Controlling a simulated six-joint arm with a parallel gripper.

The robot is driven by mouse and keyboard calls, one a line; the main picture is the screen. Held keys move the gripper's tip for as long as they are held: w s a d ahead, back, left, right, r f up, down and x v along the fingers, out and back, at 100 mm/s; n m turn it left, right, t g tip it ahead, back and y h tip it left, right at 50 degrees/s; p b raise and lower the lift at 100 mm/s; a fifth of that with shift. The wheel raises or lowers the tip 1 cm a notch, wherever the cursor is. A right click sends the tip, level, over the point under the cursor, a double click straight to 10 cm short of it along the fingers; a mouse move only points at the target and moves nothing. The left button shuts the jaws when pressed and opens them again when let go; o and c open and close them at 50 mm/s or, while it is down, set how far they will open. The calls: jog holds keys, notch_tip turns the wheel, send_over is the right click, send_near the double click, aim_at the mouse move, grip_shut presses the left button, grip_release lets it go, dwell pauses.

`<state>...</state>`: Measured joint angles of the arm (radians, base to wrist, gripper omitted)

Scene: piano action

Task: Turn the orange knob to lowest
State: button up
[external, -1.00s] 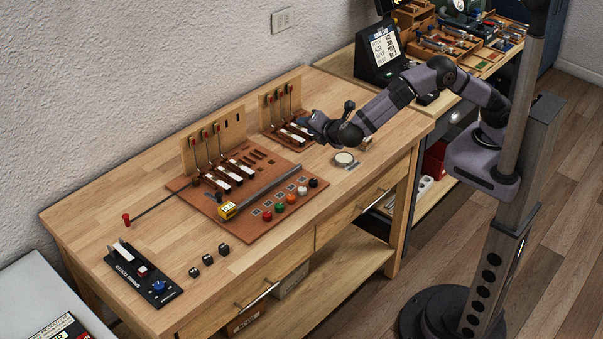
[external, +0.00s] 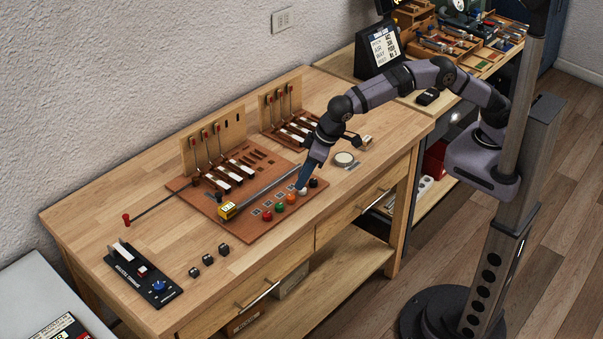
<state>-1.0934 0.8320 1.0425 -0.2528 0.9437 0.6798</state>
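The orange knob (external: 291,199) sits in a row of coloured knobs along the front edge of the brown board (external: 245,231). My gripper (external: 302,187) points down over the white knob (external: 302,191), just right of the orange one. It hides part of the white knob. The orange knob shows clear of the gripper. The fingers are too small to tell whether they are open or shut, or whether they touch the white knob. The orange knob's setting is too small to read.
Green (external: 279,208) and red (external: 267,216) knobs sit left of the orange one, and a black knob (external: 314,183) sits at the right end. Open table lies in front.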

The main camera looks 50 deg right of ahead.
aim_at(292, 197)
jog(key=shift+p+x, duration=1.15)
jog(key=shift+x, duration=2.4)
grip_shut()
